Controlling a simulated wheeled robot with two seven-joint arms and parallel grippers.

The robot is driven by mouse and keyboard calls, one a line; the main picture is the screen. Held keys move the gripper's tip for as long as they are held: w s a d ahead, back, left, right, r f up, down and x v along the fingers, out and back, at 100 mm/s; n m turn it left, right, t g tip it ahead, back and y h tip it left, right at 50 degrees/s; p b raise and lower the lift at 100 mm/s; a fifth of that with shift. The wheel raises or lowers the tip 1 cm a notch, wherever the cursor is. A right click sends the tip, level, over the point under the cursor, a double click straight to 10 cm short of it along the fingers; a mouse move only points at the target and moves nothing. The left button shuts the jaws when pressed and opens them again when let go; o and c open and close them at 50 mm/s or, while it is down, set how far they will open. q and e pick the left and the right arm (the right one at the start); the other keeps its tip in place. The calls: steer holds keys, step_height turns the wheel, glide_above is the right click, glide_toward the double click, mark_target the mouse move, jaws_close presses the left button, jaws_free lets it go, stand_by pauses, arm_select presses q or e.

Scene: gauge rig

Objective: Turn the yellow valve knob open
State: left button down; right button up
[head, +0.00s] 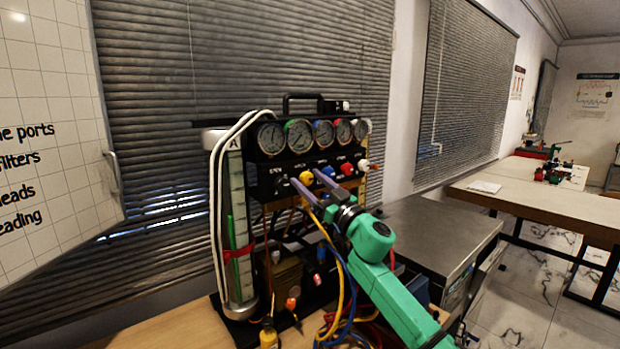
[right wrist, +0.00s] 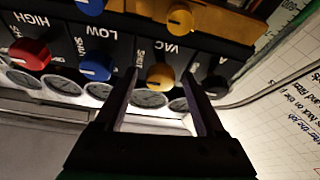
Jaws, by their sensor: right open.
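The yellow valve knob (right wrist: 160,77) sits on the dark front panel by a label reading VAC in the right wrist view. In the head view the knob (head: 306,178) shows small between the fingertips. My right gripper (right wrist: 161,73) is open, with one finger on each side of the knob and a visible gap on both sides. In the head view the right gripper (head: 305,175) reaches up to the panel from the lower right. The knob's pointer direction is too small to tell. My left gripper is out of view.
A blue knob (right wrist: 96,67), a red knob (right wrist: 30,54) and a black knob (right wrist: 214,86) flank the yellow one. Another yellow fitting (right wrist: 180,18) is close by. Gauges (head: 298,137) line the panel above the knobs. Hoses (head: 340,300) hang below. A metal cabinet (head: 430,235) stands right.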

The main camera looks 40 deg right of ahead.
steer(key=shift+w+f, duration=0.1)
jaws_close()
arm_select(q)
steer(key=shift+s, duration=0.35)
